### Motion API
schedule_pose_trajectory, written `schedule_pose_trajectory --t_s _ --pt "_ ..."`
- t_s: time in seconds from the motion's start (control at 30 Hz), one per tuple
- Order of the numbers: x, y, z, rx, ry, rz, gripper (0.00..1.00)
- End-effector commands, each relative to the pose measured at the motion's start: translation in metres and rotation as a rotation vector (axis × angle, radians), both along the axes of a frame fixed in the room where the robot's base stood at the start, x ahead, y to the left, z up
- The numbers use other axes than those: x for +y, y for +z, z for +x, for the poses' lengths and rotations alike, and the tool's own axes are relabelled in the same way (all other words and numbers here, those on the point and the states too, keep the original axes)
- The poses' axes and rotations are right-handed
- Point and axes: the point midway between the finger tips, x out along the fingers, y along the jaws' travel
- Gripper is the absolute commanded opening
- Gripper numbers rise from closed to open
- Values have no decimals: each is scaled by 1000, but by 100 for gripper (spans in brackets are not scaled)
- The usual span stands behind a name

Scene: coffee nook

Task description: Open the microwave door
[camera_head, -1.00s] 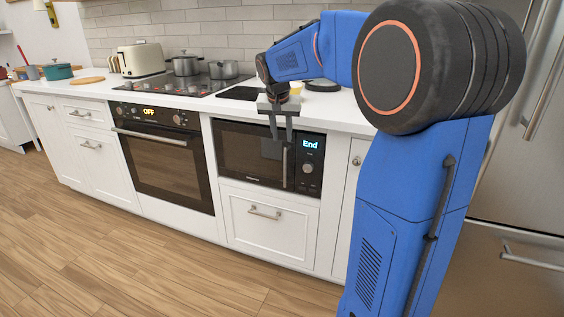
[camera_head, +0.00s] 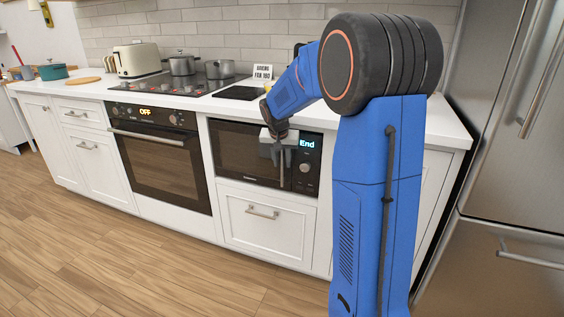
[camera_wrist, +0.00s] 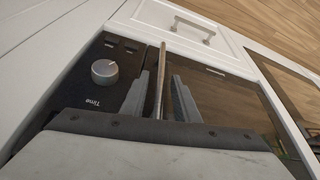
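The microwave (camera_head: 236,152) is built into the white cabinets, with its dark door closed and "End" on its display. Its upright bar handle (camera_head: 282,178) is at the right side of the door, beside the control panel (camera_head: 306,166). My gripper (camera_head: 281,163) is in front of the upper part of the handle, pointing down. In the wrist view my gripper (camera_wrist: 158,76) is open, and the handle (camera_wrist: 161,72) runs between its two fingers. A gap shows on both sides of the handle. The knob (camera_wrist: 104,69) is left of the fingers.
A white drawer (camera_head: 265,220) with a bar handle is below the microwave. The oven (camera_head: 160,165) is to the left and a steel fridge (camera_head: 505,150) to the right. The countertop (camera_head: 400,128) overhangs above. The wood floor in front is clear.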

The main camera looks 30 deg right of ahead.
Motion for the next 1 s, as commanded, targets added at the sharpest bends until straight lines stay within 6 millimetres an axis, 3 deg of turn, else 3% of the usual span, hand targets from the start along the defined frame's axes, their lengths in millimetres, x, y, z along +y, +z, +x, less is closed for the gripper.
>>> schedule_pose_trajectory --t_s 0.3,0.43,0.77,1.0 --pt "-1 -2 1 -1 0 -1 28" --pt "-1 -2 1 -1 0 -1 0" --pt "3 -1 -1 -1 -10 -1 0" --pt "26 -1 -14 -1 -77 -2 0"
